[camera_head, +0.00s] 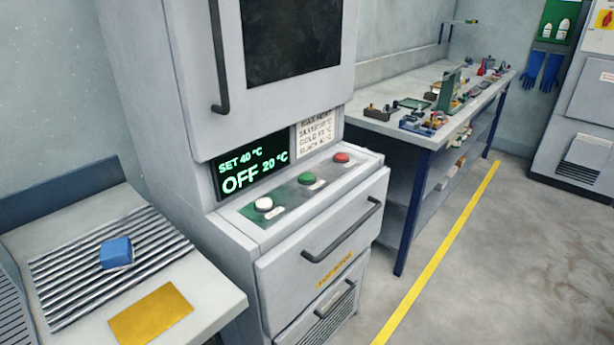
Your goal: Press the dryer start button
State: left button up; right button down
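The dryer (180,110) is a tall light grey cabinet in the middle of the head view. Its dark display (250,167) reads "SET 40 °C", "OFF" and "20 °C" in green. Below the display, a sloped panel (283,217) carries three round buttons in a row: a white button (264,204) at the left, a green button (306,179) in the middle and a red button (342,157) at the right. The small labels by the buttons are too small to read. Neither of my grippers is in view.
A counter (215,290) at the left holds a ribbed drain area, a blue sponge-like block (116,252) and a yellow sheet (150,314). A workbench (480,103) with several small items stands behind right. Floor beyond the yellow line (440,250) is clear.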

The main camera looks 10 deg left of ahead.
aim_at(306, 178)
jog(key=i+l+u, duration=0.15)
jog(key=u, duration=0.25)
jog(key=i+l+u, duration=0.15)
jog(key=l+u, duration=0.25)
jog(key=i+l+u, duration=0.1)
jog(key=u, duration=0.35)
jog(key=l+u, duration=0.6)
jog(key=l, duration=1.9)
